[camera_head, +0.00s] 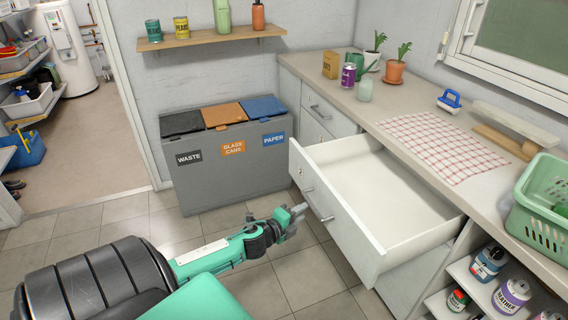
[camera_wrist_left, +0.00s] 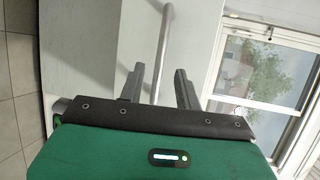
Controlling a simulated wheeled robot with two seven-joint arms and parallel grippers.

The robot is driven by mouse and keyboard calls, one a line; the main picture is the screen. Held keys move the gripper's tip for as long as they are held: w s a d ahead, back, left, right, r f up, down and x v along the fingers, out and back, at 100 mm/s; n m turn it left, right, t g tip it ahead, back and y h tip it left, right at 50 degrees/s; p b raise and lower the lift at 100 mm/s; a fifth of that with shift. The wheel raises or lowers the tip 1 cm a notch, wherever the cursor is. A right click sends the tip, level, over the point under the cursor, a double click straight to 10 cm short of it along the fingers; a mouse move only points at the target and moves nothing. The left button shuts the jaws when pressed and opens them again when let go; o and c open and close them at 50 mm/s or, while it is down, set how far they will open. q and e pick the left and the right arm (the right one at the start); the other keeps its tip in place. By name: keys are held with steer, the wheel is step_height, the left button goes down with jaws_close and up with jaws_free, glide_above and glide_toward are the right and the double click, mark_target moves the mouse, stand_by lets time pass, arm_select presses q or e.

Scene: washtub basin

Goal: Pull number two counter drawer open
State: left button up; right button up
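A white counter drawer (camera_head: 365,185) stands pulled far out from under the grey counter, and its inside looks empty. Its front (camera_head: 345,215) has a metal bar handle (camera_head: 325,217); I cannot read a number on it. My left gripper (camera_head: 299,212) is just in front of this drawer front, close to the handle. In the left wrist view, the left gripper's fingers (camera_wrist_left: 159,86) are apart, and the handle bar (camera_wrist_left: 165,40) runs between them. No finger visibly touches the bar. My right gripper is not in view.
Another closed drawer (camera_head: 320,108) sits further back along the counter (camera_head: 350,98). A grey waste bin unit (camera_head: 230,165) stands behind my left gripper. Tiled floor (camera_head: 305,270) is clear in front of the drawer.

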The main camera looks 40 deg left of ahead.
arm_select(q)
steer(key=s+r, duration=0.1)
steer(key=s, duration=0.6)
steer(key=shift+r, duration=0.2)
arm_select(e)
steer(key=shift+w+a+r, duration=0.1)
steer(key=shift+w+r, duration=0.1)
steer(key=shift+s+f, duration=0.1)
